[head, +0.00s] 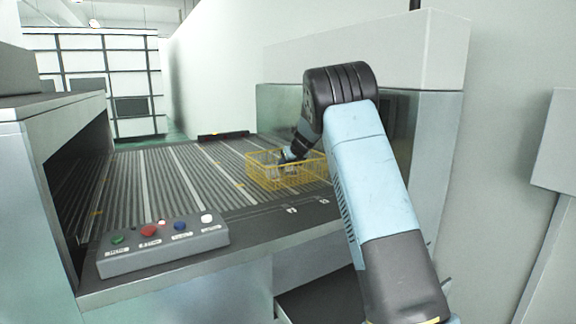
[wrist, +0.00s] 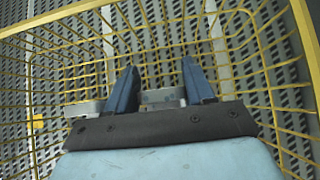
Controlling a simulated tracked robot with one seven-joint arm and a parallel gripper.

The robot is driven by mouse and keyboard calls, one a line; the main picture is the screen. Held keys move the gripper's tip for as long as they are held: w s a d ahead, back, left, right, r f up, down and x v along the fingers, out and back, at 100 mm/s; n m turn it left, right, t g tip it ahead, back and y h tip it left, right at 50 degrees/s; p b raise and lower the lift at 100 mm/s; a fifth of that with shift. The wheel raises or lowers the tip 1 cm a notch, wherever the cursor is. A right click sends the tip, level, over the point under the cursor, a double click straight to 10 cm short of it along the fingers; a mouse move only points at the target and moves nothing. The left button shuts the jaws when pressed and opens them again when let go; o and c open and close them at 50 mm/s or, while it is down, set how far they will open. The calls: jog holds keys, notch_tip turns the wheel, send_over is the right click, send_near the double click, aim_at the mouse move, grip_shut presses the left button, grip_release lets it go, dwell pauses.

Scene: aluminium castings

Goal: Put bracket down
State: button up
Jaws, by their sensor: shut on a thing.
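In the wrist view my gripper (wrist: 160,88) reaches down inside a yellow wire basket (wrist: 82,8). Its two blue fingers stand on either side of a grey metal bracket (wrist: 162,97), and it is shut on the bracket. The bracket is partly hidden by the fingers and the dark gripper body. I cannot tell whether it touches the basket floor. In the head view the basket (head: 262,172) sits on the ribbed conveyor, and my gripper (head: 286,160) is inside it. The bracket is too small to make out clearly there.
The ribbed conveyor (head: 190,190) runs between a grey housing (head: 62,135) on the left and a glass-sided housing (head: 280,105) on the right. A control box (head: 165,248) with several coloured buttons stands at the front edge. The conveyor left of the basket is clear.

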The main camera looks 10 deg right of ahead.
jog(key=o, duration=1.1)
jog(key=shift+c, duration=0.2)
jog(key=s+d+r+n, duration=0.1)
jog(key=s+r+n, duration=0.2)
jog(key=s+r, duration=0.55)
jog(key=s+d+r+n, duration=0.1)
jog(key=s+r+n, duration=0.35)
jog(key=s, duration=0.75)
jog(key=s+a+r+n+g, duration=0.1)
jog(key=s+r+n+g, duration=0.15)
jog(key=s+n, duration=1)
jog(key=s+f+n+h, duration=0.1)
jog(key=s+n, duration=0.3)
jog(key=s, duration=0.6)
jog(key=s+f+n+h, duration=0.1)
jog(key=s+f+n, duration=0.2)
jog(key=s, duration=0.7)
jog(key=s+f+n, duration=0.3)
jog(key=s+n, duration=0.2)
jog(key=s, duration=0.5)
jog(key=shift+s+h, duration=0.2)
jog(key=shift+h, duration=0.2)
jog(key=shift+a+f+g, duration=0.1)
jog(key=shift+g, duration=0.15)
